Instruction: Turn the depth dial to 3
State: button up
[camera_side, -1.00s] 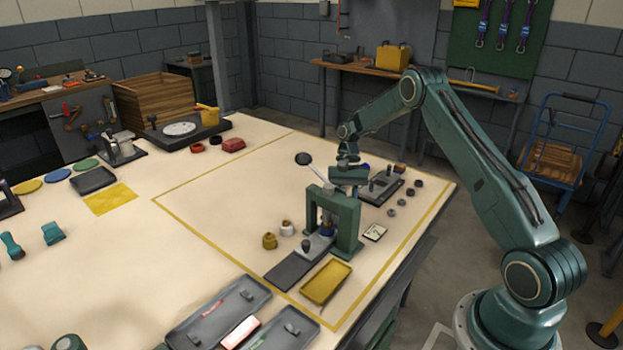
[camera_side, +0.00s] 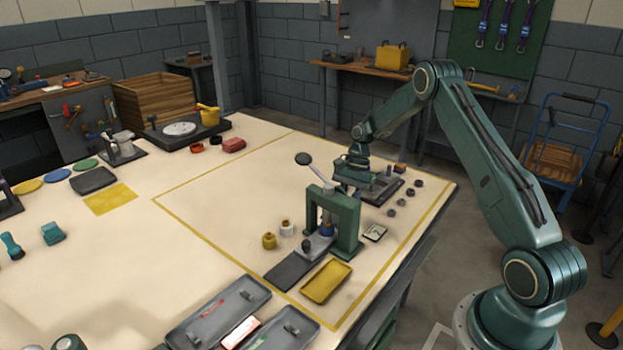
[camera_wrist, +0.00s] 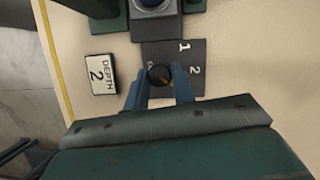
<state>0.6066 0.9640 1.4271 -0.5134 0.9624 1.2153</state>
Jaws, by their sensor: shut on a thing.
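The depth dial's dark round knob (camera_wrist: 160,74) sits on a grey plate (camera_wrist: 170,49) in the wrist view. White figures 1 and 2 show on the plate at the knob's upper right, and a partly hidden figure is at its upper left. No 3 is visible. My gripper (camera_wrist: 161,77) has its two blue fingers closed on the knob's sides. A yellowish mark shows on the knob, but its exact pointing is hard to tell. In the side view the dial is hidden behind the green press and my gripper. A white card (camera_wrist: 102,73) reads "DEPTH 2".
A yellow tray (camera_side: 326,282) lies in front of the press. The mat's left part is clear.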

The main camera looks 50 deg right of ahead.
jog(key=shift+d, duration=0.1)
jog(key=o, duration=1)
jog(key=v, duration=1.3)
jog(key=shift+r, duration=0.3)
jog(key=shift+d, duration=0.15)
jog(key=shift+r, duration=0.1)
